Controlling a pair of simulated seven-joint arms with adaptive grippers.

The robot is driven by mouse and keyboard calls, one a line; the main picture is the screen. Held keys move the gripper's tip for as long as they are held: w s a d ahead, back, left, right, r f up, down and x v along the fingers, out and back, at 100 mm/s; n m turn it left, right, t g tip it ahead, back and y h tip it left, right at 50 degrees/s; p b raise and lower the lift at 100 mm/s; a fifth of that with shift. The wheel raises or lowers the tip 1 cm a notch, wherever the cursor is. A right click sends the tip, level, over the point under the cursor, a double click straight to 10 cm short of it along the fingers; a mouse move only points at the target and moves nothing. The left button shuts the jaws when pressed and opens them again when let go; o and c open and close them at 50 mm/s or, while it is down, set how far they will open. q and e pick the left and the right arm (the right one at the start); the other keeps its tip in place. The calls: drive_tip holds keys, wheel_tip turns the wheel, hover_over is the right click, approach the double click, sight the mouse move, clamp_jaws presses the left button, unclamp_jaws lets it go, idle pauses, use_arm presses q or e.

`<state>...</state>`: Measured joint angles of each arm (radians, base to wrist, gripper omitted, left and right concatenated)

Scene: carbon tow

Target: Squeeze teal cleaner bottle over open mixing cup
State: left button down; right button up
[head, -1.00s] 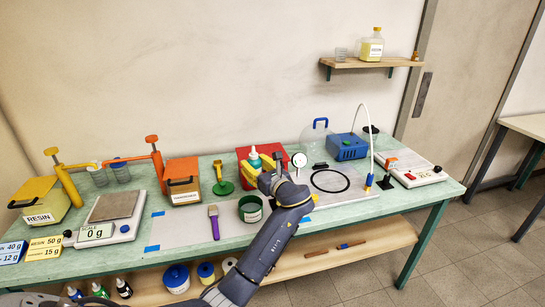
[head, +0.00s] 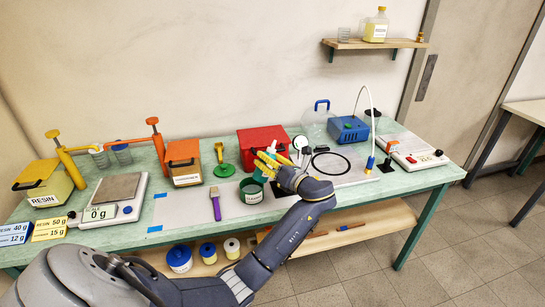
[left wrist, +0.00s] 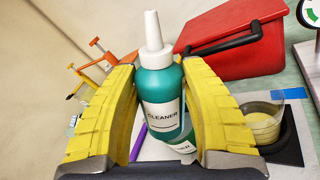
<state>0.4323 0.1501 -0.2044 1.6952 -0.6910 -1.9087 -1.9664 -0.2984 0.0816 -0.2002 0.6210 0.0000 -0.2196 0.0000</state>
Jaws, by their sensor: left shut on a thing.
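The teal cleaner bottle (left wrist: 160,95) has a white cap and nozzle and a white CLEANER label. My left gripper (left wrist: 162,110) is shut on it, one yellow finger on each side, and it looks nearly upright in the left wrist view. In the head view the bottle (head: 271,152) is partly hidden by the gripper (head: 268,164). A clear open cup with yellowish contents (left wrist: 264,128) stands on a black base right of the right finger, apart from the bottle. A green open container (head: 251,191) with a white label stands below and left of the gripper. My right gripper is out of view.
A red box (head: 262,138) stands behind the bottle. A purple brush (head: 215,204) lies left of the green container. A scale reading 0 g (head: 111,198) is further left. A blue pump (head: 348,129) and black ring (head: 331,163) are to the right.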

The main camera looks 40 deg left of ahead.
sight(263, 177)
use_arm(q)
drive_tip(key=s+m, duration=0.1)
drive_tip(key=m, duration=0.1)
drive_tip(key=s+m, duration=0.1)
drive_tip(key=s+a+m, duration=0.1)
drive_tip(key=m, duration=0.1)
drive_tip(key=shift+f+m, duration=0.3)
drive_tip(key=shift+f, duration=0.05)
drive_tip(key=shift+s+f+m, duration=0.15)
drive_tip(key=shift+f+m, duration=0.05)
drive_tip(key=shift+m, duration=0.5)
drive_tip(key=f+m, duration=0.1)
drive_tip(key=m, duration=0.1)
drive_tip(key=f+m, duration=0.2)
drive_tip(key=m, duration=0.1)
drive_tip(key=shift+s+a+f+m, duration=0.1)
drive_tip(key=shift+s+f+m, duration=0.05)
drive_tip(key=shift+s+m, duration=0.2)
drive_tip(key=c, duration=1.4)
unclamp_jaws()
clamp_jaws()
